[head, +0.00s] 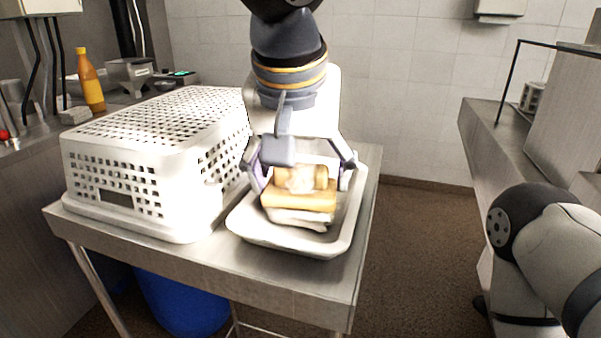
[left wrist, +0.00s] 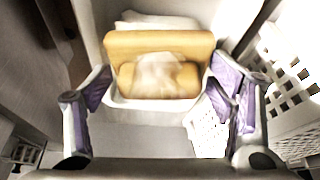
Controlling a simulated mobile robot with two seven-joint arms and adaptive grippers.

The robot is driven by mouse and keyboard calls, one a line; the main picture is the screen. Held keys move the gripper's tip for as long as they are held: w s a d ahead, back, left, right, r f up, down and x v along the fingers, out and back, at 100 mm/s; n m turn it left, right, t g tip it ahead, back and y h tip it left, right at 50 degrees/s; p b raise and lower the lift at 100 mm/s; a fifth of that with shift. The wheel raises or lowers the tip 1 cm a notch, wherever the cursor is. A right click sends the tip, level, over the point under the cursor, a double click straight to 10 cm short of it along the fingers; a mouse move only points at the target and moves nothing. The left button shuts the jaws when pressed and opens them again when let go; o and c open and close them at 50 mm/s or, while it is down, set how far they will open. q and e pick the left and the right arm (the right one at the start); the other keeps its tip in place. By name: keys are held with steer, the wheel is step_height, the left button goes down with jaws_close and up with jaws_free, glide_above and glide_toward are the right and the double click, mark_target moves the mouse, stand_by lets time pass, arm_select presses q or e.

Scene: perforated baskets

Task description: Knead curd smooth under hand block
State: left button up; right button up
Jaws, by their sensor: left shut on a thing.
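My left gripper (head: 304,180) points down over a white tray (head: 247,237) on the steel table. Its purple-padded fingers are shut on a tan wooden hand block (head: 300,200), one on each side of its upper part. The block also shows between the fingers in the left wrist view (left wrist: 160,45); that gripper is there too (left wrist: 158,92). A pale patch blurs the block's upper part. White curd (head: 297,220) lies in the tray under the block and looks in contact with it. Most of the curd is hidden by the block. My right gripper is out of view.
A white perforated basket (head: 110,180) stands upside down close left of the tray. The steel table (head: 290,285) ends just right of the tray. An orange bottle (head: 90,82) stands on the back-left counter. A blue drum (head: 180,300) is below.

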arm_select(q)
steer(key=shift+r, duration=3.3)
steer(key=shift+f, duration=2.95)
steer(key=shift+f, duration=0.65)
steer(key=shift+r, duration=3.65)
steer(key=shift+f, duration=0.1)
steer(key=shift+f, duration=2.85)
steer(key=shift+f, duration=0.6)
